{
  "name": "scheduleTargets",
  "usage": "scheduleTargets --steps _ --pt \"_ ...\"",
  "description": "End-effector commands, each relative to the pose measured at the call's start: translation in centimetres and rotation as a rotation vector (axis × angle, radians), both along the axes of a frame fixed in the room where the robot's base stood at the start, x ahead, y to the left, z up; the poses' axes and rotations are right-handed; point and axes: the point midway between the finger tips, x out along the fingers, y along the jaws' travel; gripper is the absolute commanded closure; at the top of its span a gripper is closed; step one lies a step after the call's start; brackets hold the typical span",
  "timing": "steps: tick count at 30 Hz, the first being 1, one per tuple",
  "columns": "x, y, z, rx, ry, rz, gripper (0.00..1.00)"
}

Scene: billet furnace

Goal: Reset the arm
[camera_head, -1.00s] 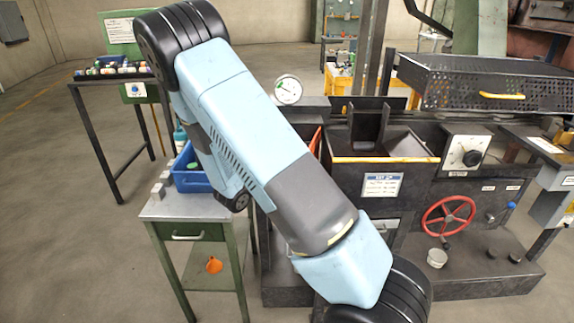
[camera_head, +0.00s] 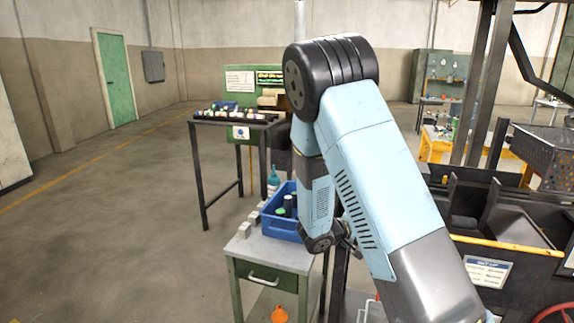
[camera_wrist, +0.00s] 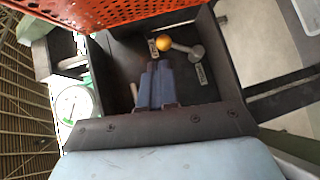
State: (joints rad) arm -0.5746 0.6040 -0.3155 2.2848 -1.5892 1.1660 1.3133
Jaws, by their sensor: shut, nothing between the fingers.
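My arm (camera_head: 385,170) is light blue with black joints and stands in the middle and right of the head view. It is bent, with a black joint at the top and a grey section running down to the bottom edge. My gripper (camera_wrist: 155,84) shows in the wrist view as two blue-grey fingers held together with nothing between them. They are over or in front of a dark metal box-like part. A lever with a yellow ball knob (camera_wrist: 163,43) is just beyond the fingertips; I cannot tell the exact gap. The gripper is not clear in the head view.
A green side table (camera_head: 262,262) with a blue bin (camera_head: 283,228) stands close to my arm. A dark machine (camera_head: 520,262) fills the lower right. A red perforated panel (camera_wrist: 100,12) and a gauge (camera_wrist: 75,103) are near the gripper. The floor at left is clear.

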Motion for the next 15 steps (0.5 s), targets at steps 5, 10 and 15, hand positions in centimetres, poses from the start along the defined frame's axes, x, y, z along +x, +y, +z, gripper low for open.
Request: scheduleTargets --steps 5,10,15 --pt "-1.8 -0.7 2.9 0.101 0.099 -0.036 1.00" --pt "-3.6 -1.0 5.2 0.201 0.191 -0.034 1.00" --pt "-5.4 -0.9 7.6 0.301 0.269 0.003 1.00"
